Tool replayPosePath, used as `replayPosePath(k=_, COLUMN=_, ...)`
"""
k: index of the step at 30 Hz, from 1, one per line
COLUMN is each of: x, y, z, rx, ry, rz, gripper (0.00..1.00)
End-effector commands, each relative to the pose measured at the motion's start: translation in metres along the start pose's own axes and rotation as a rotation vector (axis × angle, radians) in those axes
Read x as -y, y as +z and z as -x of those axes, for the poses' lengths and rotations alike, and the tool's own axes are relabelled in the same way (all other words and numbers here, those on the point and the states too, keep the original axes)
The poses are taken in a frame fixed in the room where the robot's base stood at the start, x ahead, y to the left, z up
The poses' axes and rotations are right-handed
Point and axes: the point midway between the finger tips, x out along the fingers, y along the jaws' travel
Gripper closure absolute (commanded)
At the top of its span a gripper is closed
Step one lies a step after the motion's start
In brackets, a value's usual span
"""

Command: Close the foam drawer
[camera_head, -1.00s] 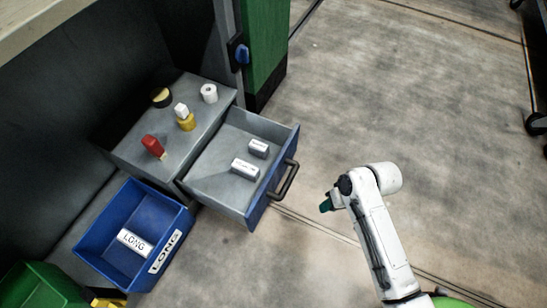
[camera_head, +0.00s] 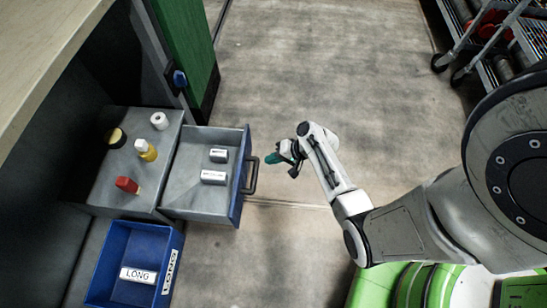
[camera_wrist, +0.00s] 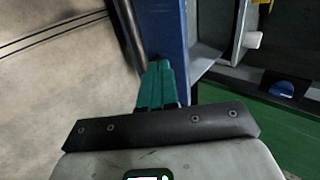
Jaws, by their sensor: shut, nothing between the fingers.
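The foam drawer (camera_head: 182,199) is pulled out to the right of its grey cabinet (camera_head: 101,189). It has a blue front with a dark bar handle (camera_head: 252,174). Two white-labelled grey blocks, an upper one (camera_head: 219,155) and a lower one (camera_head: 213,177), lie inside it. My gripper (camera_head: 277,158) is just right of the drawer front, near the handle's upper end. In the wrist view my green fingers (camera_wrist: 158,84) are together and empty, beside the blue drawer front (camera_wrist: 164,30) and the dark handle (camera_wrist: 128,30). Whether they touch the front is unclear.
On the cabinet stand a white roll (camera_head: 159,121), a yellow bottle (camera_head: 147,151), a red-handled item (camera_head: 127,185) and a black-yellow roll (camera_head: 115,138). A blue bin (camera_head: 104,269) stands below. A green panel (camera_head: 184,45) is above. Floor right of the drawer is clear.

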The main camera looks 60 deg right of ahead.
Motion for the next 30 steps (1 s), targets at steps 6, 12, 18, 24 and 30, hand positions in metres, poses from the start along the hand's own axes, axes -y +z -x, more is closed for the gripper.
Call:
replayPosePath(k=6, x=-0.003, y=0.001, z=-0.048, rx=0.003, ry=0.001, rz=0.001, gripper=1.0)
replayPosePath(k=12, x=0.012, y=0.001, z=-0.074, rx=0.002, ry=0.001, rz=0.005, gripper=1.0)
replayPosePath(k=18, x=0.024, y=0.001, z=-0.086, rx=0.002, ry=0.002, rz=0.003, gripper=1.0)
replayPosePath(k=24, x=0.027, y=0.001, z=-0.088, rx=0.001, ry=0.002, rz=0.001, gripper=1.0)
replayPosePath(k=30, x=0.027, y=0.001, z=-0.088, rx=0.001, ry=0.002, rz=0.001, gripper=1.0)
